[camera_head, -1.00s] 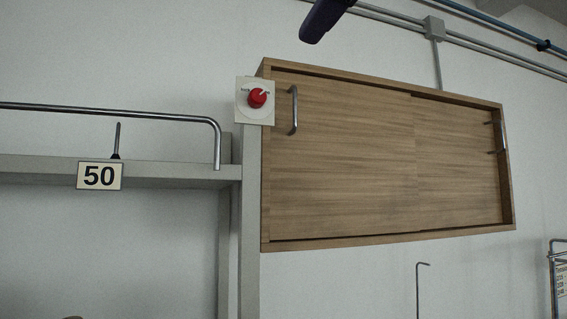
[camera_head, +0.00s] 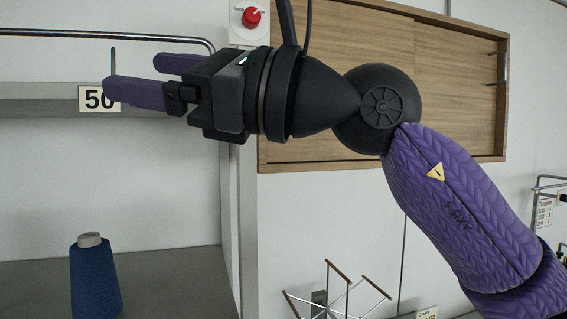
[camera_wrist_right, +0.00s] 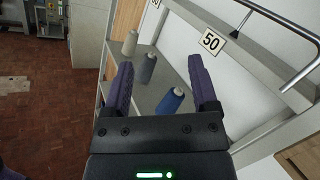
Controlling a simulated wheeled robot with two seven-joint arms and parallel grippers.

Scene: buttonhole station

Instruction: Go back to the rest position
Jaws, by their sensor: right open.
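My right gripper (camera_head: 150,82) is raised in front of the shelf frame in the head view, its purple fingers pointing left and partly covering the white "50" label (camera_head: 90,98). In the right wrist view my right gripper (camera_wrist_right: 158,90) is open, with nothing between its fingers. A blue yarn cone (camera_wrist_right: 170,101) stands on the shelf beyond the fingers, apart from them. The blue cone also shows at the lower left of the head view (camera_head: 95,280). My left gripper is not in view.
A wooden sliding-door cabinet (camera_head: 450,70) hangs on the wall behind my right arm. A red knob (camera_head: 252,17) sits on a white plate beside it. A metal rail (camera_wrist_right: 262,12) runs above the shelf. A grey cone (camera_wrist_right: 147,68) and a pale cone (camera_wrist_right: 130,43) stand farther along.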

